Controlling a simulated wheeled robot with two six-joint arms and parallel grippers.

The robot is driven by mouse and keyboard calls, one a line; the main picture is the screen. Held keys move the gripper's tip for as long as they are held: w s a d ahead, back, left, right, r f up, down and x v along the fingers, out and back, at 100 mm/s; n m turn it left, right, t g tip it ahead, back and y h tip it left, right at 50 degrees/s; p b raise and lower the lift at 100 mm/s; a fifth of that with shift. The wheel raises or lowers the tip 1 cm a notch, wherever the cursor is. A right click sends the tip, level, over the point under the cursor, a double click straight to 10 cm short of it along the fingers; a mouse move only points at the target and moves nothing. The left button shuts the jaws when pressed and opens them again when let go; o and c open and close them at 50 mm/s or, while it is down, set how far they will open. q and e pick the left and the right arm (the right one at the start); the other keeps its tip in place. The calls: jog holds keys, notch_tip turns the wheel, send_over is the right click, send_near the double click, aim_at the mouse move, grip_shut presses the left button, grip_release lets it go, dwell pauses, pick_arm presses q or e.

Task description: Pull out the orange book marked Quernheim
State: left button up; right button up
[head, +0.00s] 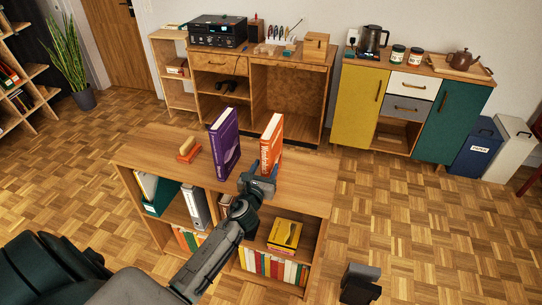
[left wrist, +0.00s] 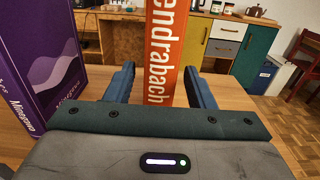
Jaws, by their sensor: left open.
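An orange book (head: 271,145) stands upright on the low bookcase's top (head: 310,183). In the left wrist view its spine (left wrist: 165,50) shows white letters ending in "endrabach"; I see no "Quernheim" on it. My left gripper (head: 262,178) is open in front of this spine.
A purple book (head: 224,145) marked Minegawa stands left of the orange one. A wooden block with orange (head: 188,150) lies further left. Shelves below hold binders (head: 196,206), a yellow book (head: 285,234) and several books (head: 272,267) with unreadable titles. The top's right end is clear.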

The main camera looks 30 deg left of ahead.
pick_arm(q)
jog(key=shift+w+a, duration=0.1)
jog(key=shift+w, duration=0.3)
grip_shut()
jog(key=shift+w+r, duration=0.1)
jog(key=shift+p+v, duration=0.3)
jog(key=shift+v, duration=1.35)
